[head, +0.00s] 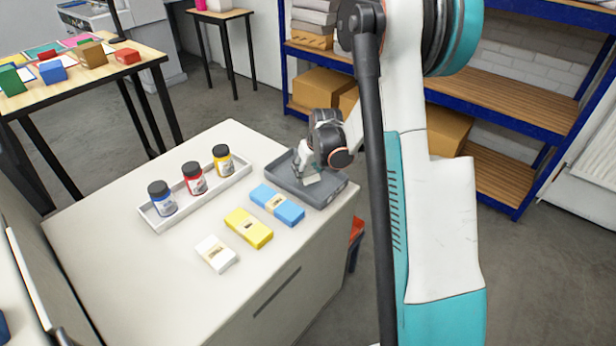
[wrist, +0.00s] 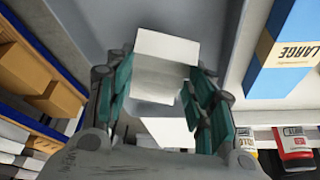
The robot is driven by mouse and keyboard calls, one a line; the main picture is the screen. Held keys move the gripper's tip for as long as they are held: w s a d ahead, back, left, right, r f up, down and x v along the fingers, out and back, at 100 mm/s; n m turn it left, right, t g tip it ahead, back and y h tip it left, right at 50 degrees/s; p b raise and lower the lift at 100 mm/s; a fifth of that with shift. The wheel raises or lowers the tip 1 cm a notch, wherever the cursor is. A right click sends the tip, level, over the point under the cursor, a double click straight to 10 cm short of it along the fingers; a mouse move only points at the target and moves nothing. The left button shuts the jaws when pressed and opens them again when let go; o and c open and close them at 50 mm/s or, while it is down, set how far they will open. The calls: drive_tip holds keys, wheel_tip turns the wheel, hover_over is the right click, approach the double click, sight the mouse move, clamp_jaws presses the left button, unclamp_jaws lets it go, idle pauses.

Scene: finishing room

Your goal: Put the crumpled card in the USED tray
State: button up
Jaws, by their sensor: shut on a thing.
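A pale card (wrist: 166,50) sits between the teal fingers of my gripper (wrist: 157,90) in the wrist view, with a fold across it. It also shows as a small pale piece in the head view (head: 312,179). My gripper is shut on it. The grey tray (head: 338,196) lies at the far right corner of the counter. My gripper is over this tray, pointing down, with the card within its outline. Whether the card touches the tray floor I cannot tell. No USED lettering is readable on the tray.
A blue pack (head: 277,204), a yellow pack (head: 248,228) and a white pack (head: 215,253) lie on the counter (head: 130,285). A white tray (head: 158,223) holds blue, red and yellow jars. A blue-framed shelf (head: 500,125) stands behind.

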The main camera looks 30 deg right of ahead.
drive_tip(key=shift+f, duration=1.15)
drive_tip(key=shift+f+b, duration=0.15)
drive_tip(key=shift+b, duration=0.2)
drive_tip(key=o, duration=0.9)
drive_tip(key=shift+o, duration=0.2)
drive_tip(key=shift+r, duration=0.25)
drive_tip(key=p+v, duration=0.4)
drive_tip(key=v, duration=0.8)
drive_tip(key=shift+f, duration=0.1)
